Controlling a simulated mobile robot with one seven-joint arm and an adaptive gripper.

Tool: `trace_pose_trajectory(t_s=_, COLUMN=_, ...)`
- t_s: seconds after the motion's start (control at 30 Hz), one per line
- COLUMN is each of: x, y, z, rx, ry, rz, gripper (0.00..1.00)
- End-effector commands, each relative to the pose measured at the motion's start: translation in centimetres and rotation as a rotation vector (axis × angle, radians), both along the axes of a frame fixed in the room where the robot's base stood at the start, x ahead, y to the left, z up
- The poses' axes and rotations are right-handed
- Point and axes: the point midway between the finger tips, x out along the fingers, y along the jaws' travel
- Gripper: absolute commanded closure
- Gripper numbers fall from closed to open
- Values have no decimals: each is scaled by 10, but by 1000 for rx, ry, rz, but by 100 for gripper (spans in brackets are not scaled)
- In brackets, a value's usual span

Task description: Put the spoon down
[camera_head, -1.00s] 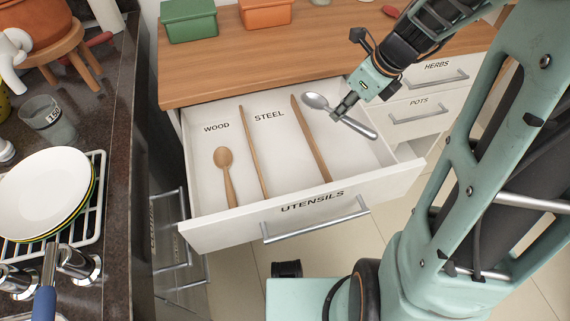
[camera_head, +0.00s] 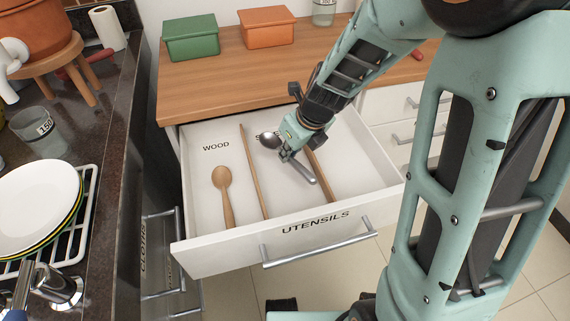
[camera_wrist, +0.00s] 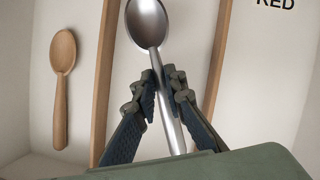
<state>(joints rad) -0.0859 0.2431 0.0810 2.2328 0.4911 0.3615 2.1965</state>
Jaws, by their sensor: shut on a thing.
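My gripper (camera_head: 290,155) is shut on the steel spoon (camera_head: 268,140) by its handle. It holds the spoon over the middle STEEL part of the open utensils drawer (camera_head: 210,250), though the arm hides most of that label. In the wrist view the fingers (camera_wrist: 162,85) clasp the metal handle, with the spoon bowl (camera_wrist: 147,22) pointing away between two wooden dividers. I cannot tell whether the spoon touches the drawer floor. A wooden spoon (camera_head: 222,180) lies in the WOOD part at left; it also shows in the wrist view (camera_wrist: 63,60).
The left divider (camera_head: 254,175) and right divider (camera_head: 320,175) stand close on either side. The right part of the drawer, marked "RED" in the wrist view, looks empty. A green box (camera_head: 190,38) and an orange box (camera_head: 266,28) stand on the wooden counter behind.

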Motion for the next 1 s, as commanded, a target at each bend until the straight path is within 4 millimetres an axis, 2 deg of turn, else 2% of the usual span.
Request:
trace_pose_trajectory(t_s=0.17, x=1, y=8, z=-10, rx=0, ry=0, rz=2, gripper=100)
trace_pose_trajectory(t_s=0.3, x=1, y=10, z=-34, rx=0, ry=3, rz=-1, gripper=100)
trace_pose_trajectory(t_s=0.4, x=1, y=10, z=-44, rx=0, ry=1, rz=-1, gripper=100)
trace_pose_trajectory(t_s=0.77, x=1, y=10, z=-46, rx=0, ry=0, rz=1, gripper=100)
trace_pose_trajectory(t_s=0.8, x=1, y=10, z=-44, rx=0, ry=0, rz=1, gripper=85)
trace_pose_trajectory(t_s=0.9, x=1, y=10, z=-44, rx=0, ry=0, rz=1, gripper=74)
trace_pose_trajectory(t_s=1.0, x=1, y=10, z=-44, rx=0, ry=0, rz=1, gripper=72)
